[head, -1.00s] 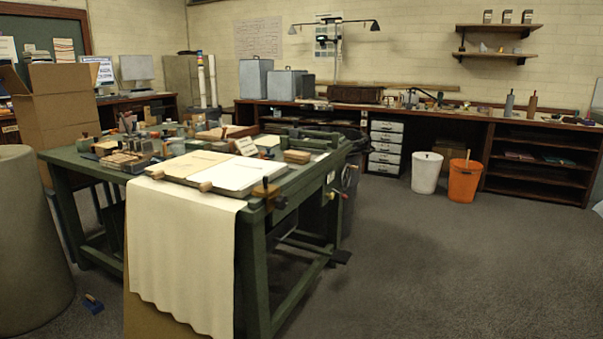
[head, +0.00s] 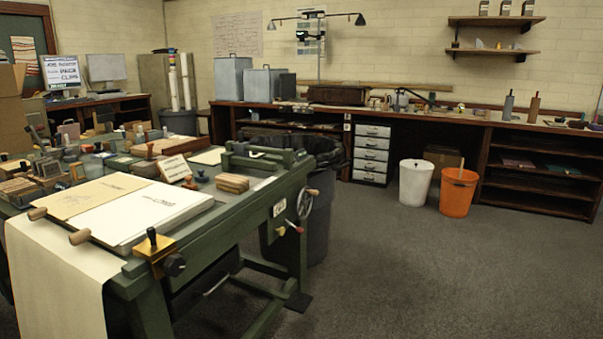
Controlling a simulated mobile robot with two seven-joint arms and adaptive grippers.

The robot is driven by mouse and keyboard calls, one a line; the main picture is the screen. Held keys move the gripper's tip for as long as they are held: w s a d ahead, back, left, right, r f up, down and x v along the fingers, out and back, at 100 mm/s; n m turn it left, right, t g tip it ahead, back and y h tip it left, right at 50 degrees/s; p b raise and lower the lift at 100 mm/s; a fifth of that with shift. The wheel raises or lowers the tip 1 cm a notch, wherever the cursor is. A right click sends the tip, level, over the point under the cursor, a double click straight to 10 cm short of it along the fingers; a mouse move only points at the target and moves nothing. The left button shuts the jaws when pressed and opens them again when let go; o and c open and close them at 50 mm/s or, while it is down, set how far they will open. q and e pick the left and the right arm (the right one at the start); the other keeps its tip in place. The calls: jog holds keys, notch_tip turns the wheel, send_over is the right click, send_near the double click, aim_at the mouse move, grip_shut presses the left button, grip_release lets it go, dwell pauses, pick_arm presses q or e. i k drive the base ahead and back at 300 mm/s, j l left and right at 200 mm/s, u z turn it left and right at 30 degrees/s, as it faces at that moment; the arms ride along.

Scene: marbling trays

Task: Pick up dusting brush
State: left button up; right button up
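I cannot make out a dusting brush for certain in the head view. Small tools and blocks crowd the green press table (head: 205,246) at the left, too small and cluttered to tell one by one. Other small items lie along the long back bench (head: 440,115), also too small to name surely. Neither of my grippers shows in the head view.
An orange bin (head: 458,194) and a white bin (head: 415,184) stand before the back bench. A dark lined bin (head: 325,210) stands behind the press table. A pale cloth (head: 55,285) hangs off its front. The grey floor (head: 420,280) at right is clear.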

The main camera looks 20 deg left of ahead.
aim_at(235, 183)
jog(key=i+l+u, duration=0.1)
jog(key=i+u, duration=0.15)
jog(key=i, duration=0.2)
jog(key=i+l+u, duration=0.25)
jog(key=i, duration=0.15)
jog(key=i+l+u, duration=0.3)
jog(key=i+u, duration=0.15)
jog(key=u, duration=0.25)
jog(key=i+l+u, duration=0.15)
jog(key=u, duration=0.2)
jog(key=i+l+u, duration=0.15)
jog(key=u, duration=0.25)
jog(key=i+l+u, duration=0.1)
jog(key=u, duration=0.3)
jog(key=l, duration=0.1)
